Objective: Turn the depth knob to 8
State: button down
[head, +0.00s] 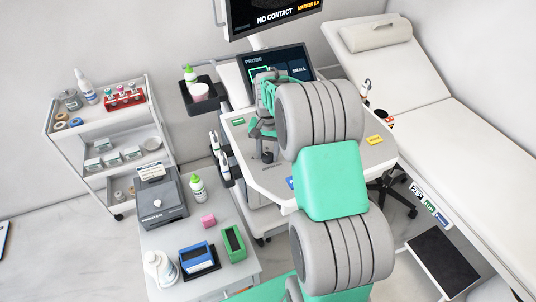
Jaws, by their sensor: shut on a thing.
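The ultrasound console (290,180) stands in the middle of the head view, a pale panel below a tilted touch screen (290,64). My gripper (267,150) is over the left part of the panel, pointing down, with its tips low at the panel surface. It is shut on a small dark piece there, which I take to be the depth knob (267,157). The knob is tiny and partly hidden, and its setting cannot be read. My arm covers the panel's right-middle part.
Probes (214,141) hang at the console's left edge. A printer cart (160,235) stands front left, a supply trolley (62,142) behind it. The exam couch (440,110) is at right.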

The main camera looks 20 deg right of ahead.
aim_at(268, 155)
jog(key=m+b, duration=0.1)
jog(key=m, duration=0.3)
jog(key=shift+m, duration=2.3)
jog(key=c, duration=0.9)
grip_release()
jog(key=shift+b, duration=0.3)
notch_tip(268, 155, up, 8)
jog(key=shift+f+b, duration=0.1)
jog(key=shift+b, duration=0.4)
